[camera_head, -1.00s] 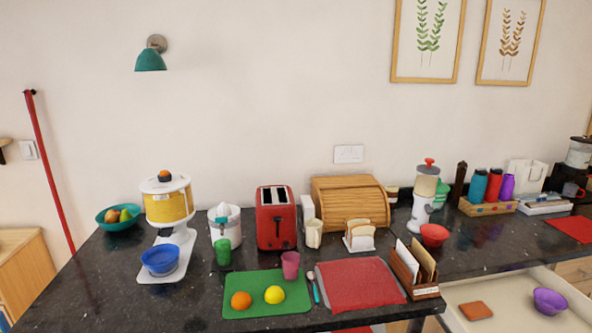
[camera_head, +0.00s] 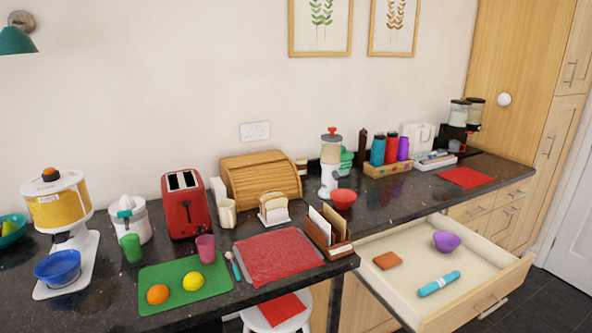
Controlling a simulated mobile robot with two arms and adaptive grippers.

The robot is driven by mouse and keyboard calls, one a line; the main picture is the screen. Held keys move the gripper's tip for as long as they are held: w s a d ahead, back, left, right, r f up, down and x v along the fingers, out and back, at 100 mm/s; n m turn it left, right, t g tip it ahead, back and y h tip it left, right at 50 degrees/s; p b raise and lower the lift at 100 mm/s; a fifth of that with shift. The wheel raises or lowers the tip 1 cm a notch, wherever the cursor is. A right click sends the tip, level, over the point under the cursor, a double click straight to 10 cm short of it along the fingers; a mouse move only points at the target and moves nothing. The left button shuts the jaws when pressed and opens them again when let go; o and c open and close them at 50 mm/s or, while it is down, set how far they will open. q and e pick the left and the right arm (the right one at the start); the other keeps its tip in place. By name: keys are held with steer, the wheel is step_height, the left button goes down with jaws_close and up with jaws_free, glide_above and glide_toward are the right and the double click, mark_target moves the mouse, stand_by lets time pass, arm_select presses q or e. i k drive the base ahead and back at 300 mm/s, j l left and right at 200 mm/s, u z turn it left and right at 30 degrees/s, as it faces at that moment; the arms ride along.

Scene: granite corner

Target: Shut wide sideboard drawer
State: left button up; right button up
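The wide drawer (camera_head: 512,276) of the sideboard stands pulled out at the lower right, below the dark counter. Its front panel with a bar handle (camera_head: 492,308) faces the lower right. Inside lie an orange-brown flat item (camera_head: 387,260), a purple bowl (camera_head: 446,241) and a turquoise cylinder (camera_head: 439,284), apart from one another. Neither of my grippers shows in the view.
The dark counter (camera_head: 372,212) carries a red toaster (camera_head: 185,204), a bread box (camera_head: 260,180), a letter rack (camera_head: 328,235) and a red bowl (camera_head: 343,198). A stool (camera_head: 275,314) stands under the counter. Dark floor (camera_head: 555,300) is open right of the drawer.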

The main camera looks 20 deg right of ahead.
mark_target(490, 273)
steer(key=z, duration=1.85)
